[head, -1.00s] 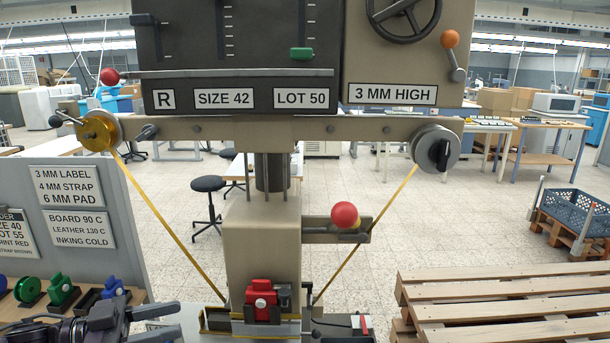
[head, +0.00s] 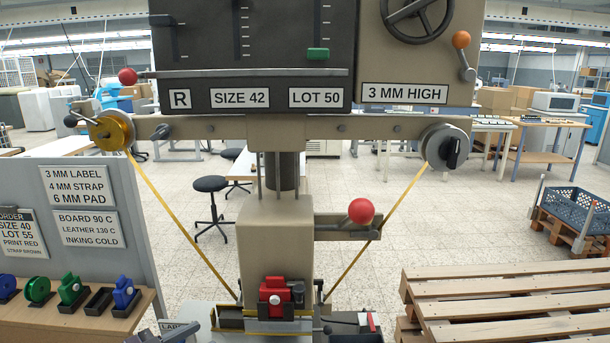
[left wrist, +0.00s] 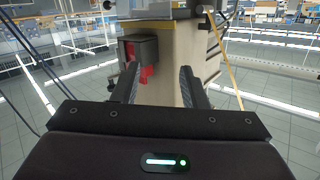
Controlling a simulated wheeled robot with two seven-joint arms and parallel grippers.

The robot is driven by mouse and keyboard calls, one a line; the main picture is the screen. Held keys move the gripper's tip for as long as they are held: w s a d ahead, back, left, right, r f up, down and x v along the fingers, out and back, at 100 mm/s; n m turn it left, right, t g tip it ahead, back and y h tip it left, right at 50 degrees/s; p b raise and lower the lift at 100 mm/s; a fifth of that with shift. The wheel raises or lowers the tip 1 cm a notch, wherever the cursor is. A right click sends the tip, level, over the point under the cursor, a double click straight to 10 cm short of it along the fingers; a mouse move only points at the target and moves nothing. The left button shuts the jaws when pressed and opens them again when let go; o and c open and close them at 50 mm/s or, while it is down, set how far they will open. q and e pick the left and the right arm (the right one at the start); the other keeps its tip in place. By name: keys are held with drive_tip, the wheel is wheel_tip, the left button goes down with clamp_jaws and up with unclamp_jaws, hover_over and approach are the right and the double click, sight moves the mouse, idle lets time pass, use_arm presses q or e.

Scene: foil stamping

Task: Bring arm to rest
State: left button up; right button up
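My left gripper shows only as a dark piece (head: 176,331) at the bottom edge of the head view, in front of the stamping press. In the left wrist view its two fingers (left wrist: 160,80) are apart with nothing between them. The beige press column (head: 275,235) stands beyond the fingertips, clear of them as far as I can tell. A red part (head: 275,297) sits at the foot of the press. My right gripper is not in view.
A grey board with labels stands at left, above a shelf (head: 72,320) of green and blue holders. A wooden pallet (head: 500,290) lies at lower right. A gold foil band (head: 172,218) runs down from the gold reel (head: 112,133).

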use_arm(q)
drive_tip(key=s+f+n+g+y, duration=0.1)
drive_tip(key=s+f+n+y, duration=0.35)
drive_tip(key=f+y, duration=0.45)
drive_tip(key=s+f+n+g+y, duration=0.1)
drive_tip(key=s+f+n+g, duration=0.2)
drive_tip(key=s, duration=0.4)
drive_tip(key=s+f+g+y, duration=0.1)
drive_tip(key=s+f+g, duration=0.1)
drive_tip(key=s+g, duration=0.4)
drive_tip(key=s+f+b, duration=0.2)
drive_tip(key=f, duration=1.5)
drive_tip(key=s+f+b, duration=0.1)
drive_tip(key=s+f, duration=0.1)
drive_tip(key=f, duration=1.5)
drive_tip(key=s+a+f+g+b, duration=0.1)
drive_tip(key=s+a+f+b, duration=0.1)
drive_tip(key=s+f, duration=1.7)
drive_tip(key=shift+a+f+b, duration=0.4)
drive_tip(key=shift+f+b, duration=0.05)
drive_tip(key=shift+f, duration=0.2)
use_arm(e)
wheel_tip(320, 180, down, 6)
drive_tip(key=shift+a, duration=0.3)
